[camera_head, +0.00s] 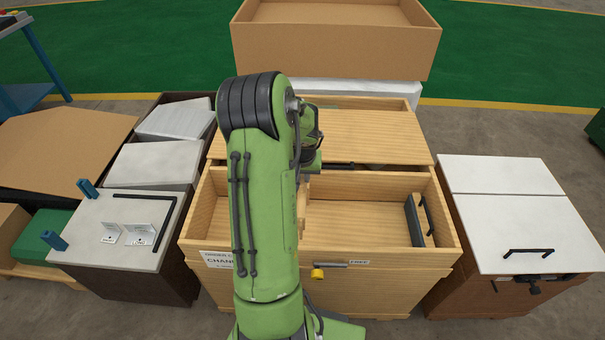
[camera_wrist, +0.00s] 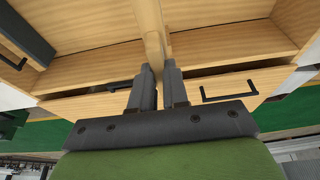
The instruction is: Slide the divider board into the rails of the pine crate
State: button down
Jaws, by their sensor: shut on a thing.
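The pine crate (camera_head: 385,278) stands open-topped in the middle of the head view, with labels on its front wall. A dark rail (camera_head: 414,220) is on its inner right side, beside a small pine piece; a dark upright strip (camera_wrist: 24,36) also shows in the wrist view. My gripper (camera_wrist: 158,70) is shut on the divider board (camera_wrist: 152,28), a pine board seen nearly edge-on between the fingers. In the head view my green arm hides most of the board and the fingers; only a pale sliver of board (camera_head: 302,195) shows. Whether its lower edge touches the rails is hidden.
A pine panel (camera_head: 370,130) lies behind the crate's opening, with a dark gap along it; a black handle (camera_wrist: 228,95) shows in the wrist view. A grey-topped cabinet (camera_head: 110,235) stands left, a white-topped one (camera_head: 515,215) right, and a cardboard box (camera_head: 335,45) behind.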

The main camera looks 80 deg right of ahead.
aim_at(302, 194)
jog(key=shift+f+b, duration=1.4)
jog(key=shift+f, duration=0.6)
jog(key=shift+f+b, duration=2.75)
jog(key=shift+f, duration=0.1)
jog(key=shift+f+b, duration=0.75)
jog(key=shift+f, duration=0.55)
jog(key=shift+f, duration=1.35)
jog(key=c, duration=1.1)
grip_release()
jog(key=shift+o, duration=0.2)
jog(key=p+v, duration=0.5)
jog(key=v, duration=1)
jog(key=shift+a+r, duration=0.1)
jog(key=shift+r, duration=0.3)
